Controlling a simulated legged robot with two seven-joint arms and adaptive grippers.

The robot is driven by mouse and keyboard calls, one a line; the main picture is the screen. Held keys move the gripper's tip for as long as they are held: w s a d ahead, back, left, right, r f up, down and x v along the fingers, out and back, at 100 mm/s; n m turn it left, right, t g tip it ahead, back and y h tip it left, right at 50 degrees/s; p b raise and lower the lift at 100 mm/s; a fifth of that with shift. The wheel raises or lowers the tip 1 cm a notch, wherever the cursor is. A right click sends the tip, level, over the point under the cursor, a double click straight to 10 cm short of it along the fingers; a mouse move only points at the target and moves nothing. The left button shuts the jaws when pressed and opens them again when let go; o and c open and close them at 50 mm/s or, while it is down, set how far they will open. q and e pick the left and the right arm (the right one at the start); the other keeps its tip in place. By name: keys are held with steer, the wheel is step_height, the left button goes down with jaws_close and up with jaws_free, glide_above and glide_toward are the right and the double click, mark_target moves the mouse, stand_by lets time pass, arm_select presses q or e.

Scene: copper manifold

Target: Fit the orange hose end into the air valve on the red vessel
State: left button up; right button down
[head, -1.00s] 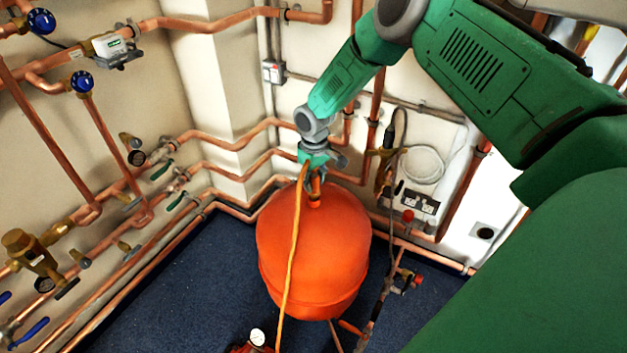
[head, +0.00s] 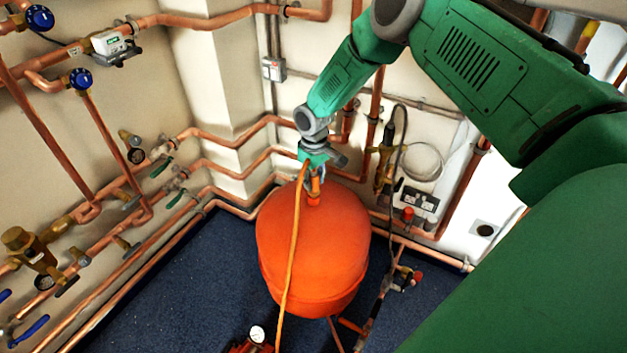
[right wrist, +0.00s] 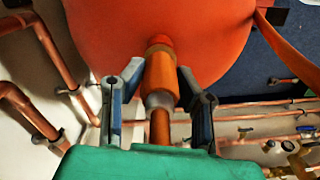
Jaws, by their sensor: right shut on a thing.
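The red vessel (head: 312,245) stands on the dark blue floor, and its curved top fills much of the right wrist view (right wrist: 110,30). My right gripper (head: 314,186) is above the vessel's top, shut on the orange hose end (right wrist: 160,78). In the right wrist view the fingers (right wrist: 158,95) lie on both sides of the hose end. The hose end's front meets a short orange neck (right wrist: 160,42) on the vessel, in line with it; I cannot tell how deep it sits. The valve's opening is hidden. The orange hose (head: 292,250) hangs in front of the vessel. My left gripper is not in view.
Copper pipes (head: 235,172) with valves run along the walls left and behind. A red device with a round white gauge (head: 257,333) is at the bottom edge. A thin pipe with red-handled fittings (head: 405,278) stands right of the vessel. The floor (head: 190,290) left is clear.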

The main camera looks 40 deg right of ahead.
steer(key=shift+f+b, duration=0.4)
steer(key=shift+f, duration=0.3)
stand_by(0.3)
steer(key=c, duration=1.1)
jaws_free()
step_height(320, 180, up, 12)
steer(key=shift+f, duration=0.1)
